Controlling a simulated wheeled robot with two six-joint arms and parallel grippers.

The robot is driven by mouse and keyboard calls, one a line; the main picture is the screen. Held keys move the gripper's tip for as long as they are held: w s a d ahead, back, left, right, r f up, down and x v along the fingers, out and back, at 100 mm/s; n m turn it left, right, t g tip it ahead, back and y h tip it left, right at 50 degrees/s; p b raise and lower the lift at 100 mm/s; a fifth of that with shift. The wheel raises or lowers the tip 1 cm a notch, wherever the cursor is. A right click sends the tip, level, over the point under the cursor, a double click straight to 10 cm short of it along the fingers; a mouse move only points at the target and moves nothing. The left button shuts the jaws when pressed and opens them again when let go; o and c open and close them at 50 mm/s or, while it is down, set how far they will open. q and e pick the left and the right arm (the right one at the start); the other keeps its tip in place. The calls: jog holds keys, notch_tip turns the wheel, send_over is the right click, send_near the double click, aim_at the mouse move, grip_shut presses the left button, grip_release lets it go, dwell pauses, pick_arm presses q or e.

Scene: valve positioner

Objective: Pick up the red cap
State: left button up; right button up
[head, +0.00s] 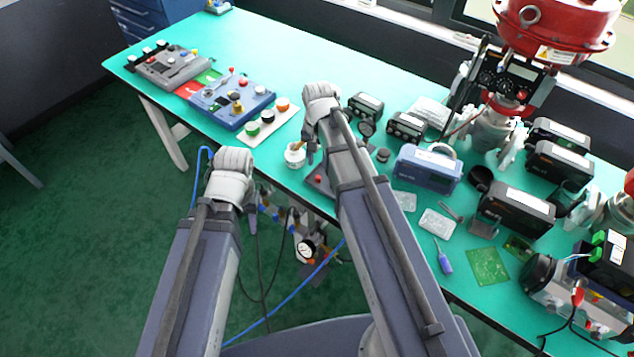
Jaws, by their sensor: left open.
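An orange-red cap (282,104) sits on a white strip (257,138) on the green bench, in a row with a black cap (267,116) and a green cap (252,128). It is the nearest match to a red cap that I see. My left gripper (250,196) is open, low in front of the bench edge and apart from the caps; its jaws are largely hidden. My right gripper (311,152) hangs over the bench, to the right of the caps and beside a white jar (295,155). Its fingers are too small to read.
Grey and blue control panels (231,99) stand left of the caps. A blue device (428,168), several black modules, a screwdriver (443,258) and a green circuit board (487,266) crowd the right side.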

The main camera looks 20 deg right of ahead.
aim_at(318, 176)
jog(key=shift+s+f+b, duration=0.25)
jog(key=shift+f+b, duration=1.05)
jog(key=shift+f, duration=0.2)
jog(key=shift+s+f+b, duration=0.2)
jog(key=shift+f+b, duration=1.1)
jog(key=shift+f, duration=0.15)
jog(key=shift+r, duration=0.1)
grip_shut()
